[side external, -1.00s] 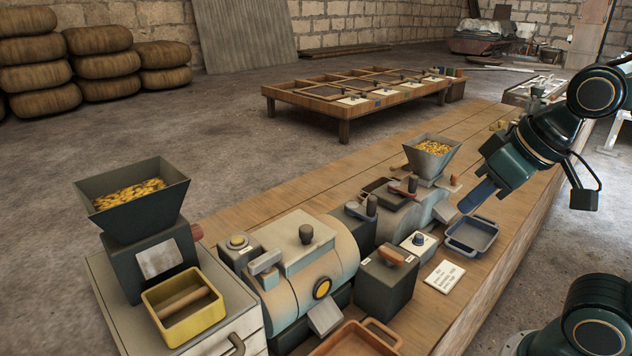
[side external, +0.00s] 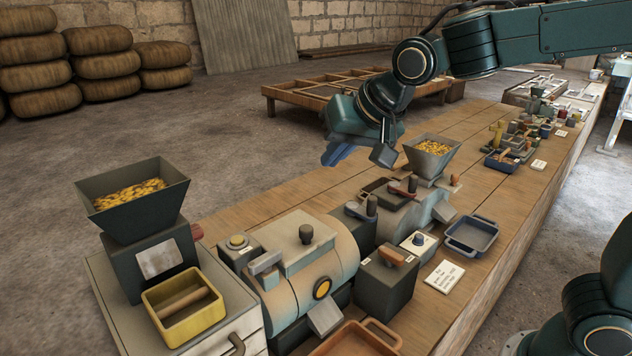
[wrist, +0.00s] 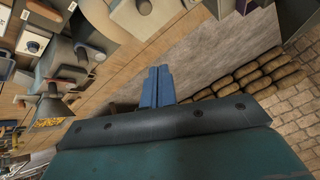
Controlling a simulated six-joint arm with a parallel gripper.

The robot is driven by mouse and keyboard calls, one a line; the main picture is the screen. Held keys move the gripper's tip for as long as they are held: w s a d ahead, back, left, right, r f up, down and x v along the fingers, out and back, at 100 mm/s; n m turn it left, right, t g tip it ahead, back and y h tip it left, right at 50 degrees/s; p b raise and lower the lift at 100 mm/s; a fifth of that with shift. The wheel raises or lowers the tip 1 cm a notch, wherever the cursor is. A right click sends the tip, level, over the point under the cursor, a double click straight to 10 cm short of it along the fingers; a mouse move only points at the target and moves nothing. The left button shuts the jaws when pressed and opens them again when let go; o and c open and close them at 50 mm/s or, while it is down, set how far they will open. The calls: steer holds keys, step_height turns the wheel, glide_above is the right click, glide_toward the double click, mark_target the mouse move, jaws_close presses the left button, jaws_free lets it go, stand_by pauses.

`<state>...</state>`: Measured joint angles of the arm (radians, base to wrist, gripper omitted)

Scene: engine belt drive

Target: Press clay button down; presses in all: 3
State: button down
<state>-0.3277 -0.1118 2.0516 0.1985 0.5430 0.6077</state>
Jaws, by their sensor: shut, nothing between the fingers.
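A round, pale clay-coloured button (side external: 238,241) sits on top of a small grey box beside the beige drum machine (side external: 305,260) in the side view. It looks raised, though its height is hard to judge. My gripper (side external: 331,156) is in the air behind and above the drum machine, to the right of the button and well apart from it. Its blue fingers are together and empty. They also show together in the wrist view (wrist: 157,74). I cannot make out the button in the wrist view.
A dark hopper (side external: 133,194) with yellow pieces stands left of the button. A second hopper (side external: 432,153) stands near my wrist. A lever box (side external: 386,283) and blue tray (side external: 471,236) are at the right. Bare bench (side external: 262,207) lies behind the drum.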

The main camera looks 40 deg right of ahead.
mark_target(240, 241)
steer(key=w+a+f+m+t, duration=0.1)
steer(key=w+a+f, duration=0.3)
steer(key=w+a, duration=0.7)
steer(key=shift+w+a+m+t+y, duration=0.2)
steer(key=shift+a+m+t+y, duration=0.1)
steer(key=shift+a+m, duration=0.55)
steer(key=shift+f, duration=0.25)
steer(key=shift+f, duration=4.3)
steer(key=shift+f, duration=0.9)
steer(key=shift+r, duration=0.9)
steer(key=shift+r, duration=0.1)
